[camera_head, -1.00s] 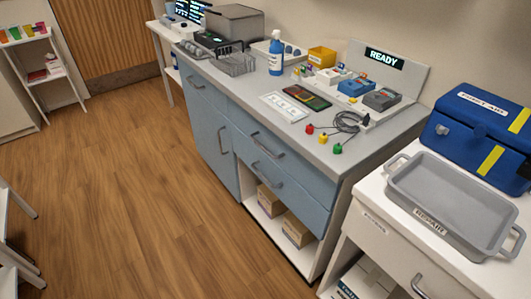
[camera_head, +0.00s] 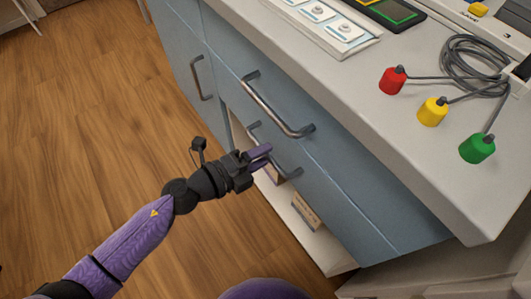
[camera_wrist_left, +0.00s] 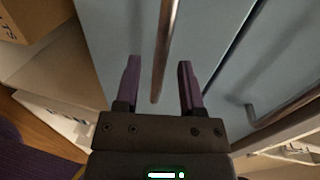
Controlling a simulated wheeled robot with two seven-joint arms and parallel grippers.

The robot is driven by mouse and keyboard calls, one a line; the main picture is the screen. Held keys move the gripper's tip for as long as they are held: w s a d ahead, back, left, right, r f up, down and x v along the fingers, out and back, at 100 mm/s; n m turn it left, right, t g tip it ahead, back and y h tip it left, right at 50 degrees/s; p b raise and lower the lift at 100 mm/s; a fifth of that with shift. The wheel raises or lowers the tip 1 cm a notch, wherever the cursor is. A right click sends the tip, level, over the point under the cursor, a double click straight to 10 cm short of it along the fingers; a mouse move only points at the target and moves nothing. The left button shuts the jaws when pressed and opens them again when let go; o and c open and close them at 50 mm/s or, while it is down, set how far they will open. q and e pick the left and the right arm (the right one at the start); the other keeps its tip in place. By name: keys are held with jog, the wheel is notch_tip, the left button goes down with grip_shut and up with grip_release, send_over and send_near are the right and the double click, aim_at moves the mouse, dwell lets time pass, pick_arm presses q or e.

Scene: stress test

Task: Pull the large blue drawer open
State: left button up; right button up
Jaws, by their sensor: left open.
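The blue cabinet front has two drawers, one above the other, both flush. The upper drawer (camera_head: 290,75) has a grey bar handle (camera_head: 277,104). The lower drawer (camera_head: 345,212), apparently the large one, has a similar bar handle (camera_head: 254,129), partly hidden by my left gripper. My left gripper (camera_head: 263,156), with purple fingers, is at this lower handle, open. In the left wrist view the lower handle (camera_wrist_left: 165,45) runs between the open fingers (camera_wrist_left: 158,64), with gaps on both sides. The upper handle (camera_wrist_left: 285,107) shows at right. My right gripper is not in view.
The countertop (camera_head: 345,90) overhangs the drawers and holds red (camera_head: 392,80), yellow (camera_head: 432,111) and green (camera_head: 477,148) plugs on grey cables. A shelf with a box (camera_head: 305,212) lies under the drawers. A cabinet door with handle (camera_head: 202,78) is to the left. Wood floor (camera_head: 90,120) is clear.

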pick_arm(q)
jog(key=shift+x, duration=1)
grip_shut()
dwell(0.7)
